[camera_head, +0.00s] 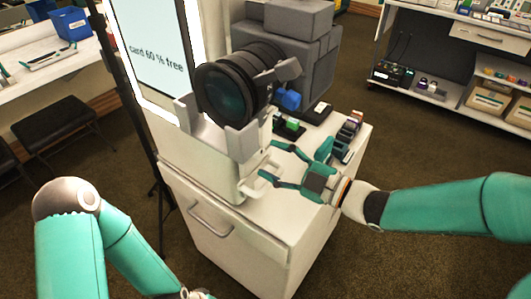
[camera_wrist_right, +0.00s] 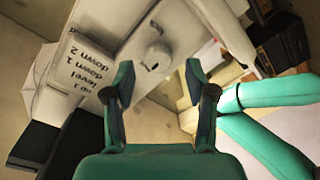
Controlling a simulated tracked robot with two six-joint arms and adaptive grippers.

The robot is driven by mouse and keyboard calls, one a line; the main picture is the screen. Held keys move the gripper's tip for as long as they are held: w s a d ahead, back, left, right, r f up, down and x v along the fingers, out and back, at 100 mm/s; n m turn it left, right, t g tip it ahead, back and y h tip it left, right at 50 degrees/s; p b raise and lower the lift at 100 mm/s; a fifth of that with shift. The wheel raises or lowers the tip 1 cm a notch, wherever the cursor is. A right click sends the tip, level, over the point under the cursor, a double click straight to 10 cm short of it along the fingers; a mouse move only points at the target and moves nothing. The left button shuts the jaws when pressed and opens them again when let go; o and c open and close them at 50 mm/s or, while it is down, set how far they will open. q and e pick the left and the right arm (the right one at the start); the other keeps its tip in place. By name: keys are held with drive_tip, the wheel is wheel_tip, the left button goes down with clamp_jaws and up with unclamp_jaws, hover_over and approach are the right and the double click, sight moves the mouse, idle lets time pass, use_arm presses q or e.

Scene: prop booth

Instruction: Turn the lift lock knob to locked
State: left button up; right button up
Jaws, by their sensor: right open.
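In the wrist view, a pale round knob (camera_wrist_right: 157,57) sits on a white panel, just beyond and between my right gripper's fingertips. I take it for the lift lock knob; no lock marking is readable and its setting cannot be told. My right gripper (camera_wrist_right: 160,74) is open with nothing between its fingers. In the head view, my right gripper (camera_head: 268,161) reaches in from the right, beside the white column (camera_head: 212,162) under the big lens. The knob cannot be made out there.
A large black lens (camera_head: 228,92) rests in a grey cradle above my right gripper. Small items, including a green-topped block (camera_head: 291,124), stand on the white cabinet (camera_head: 274,229) behind it. A lit screen (camera_head: 152,45) reads "card 60 % free". A label (camera_wrist_right: 88,65) shows upside down.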

drive_tip(key=shift+x, duration=1.25)
drive_tip(key=shift+c, duration=0.3)
clamp_jaws()
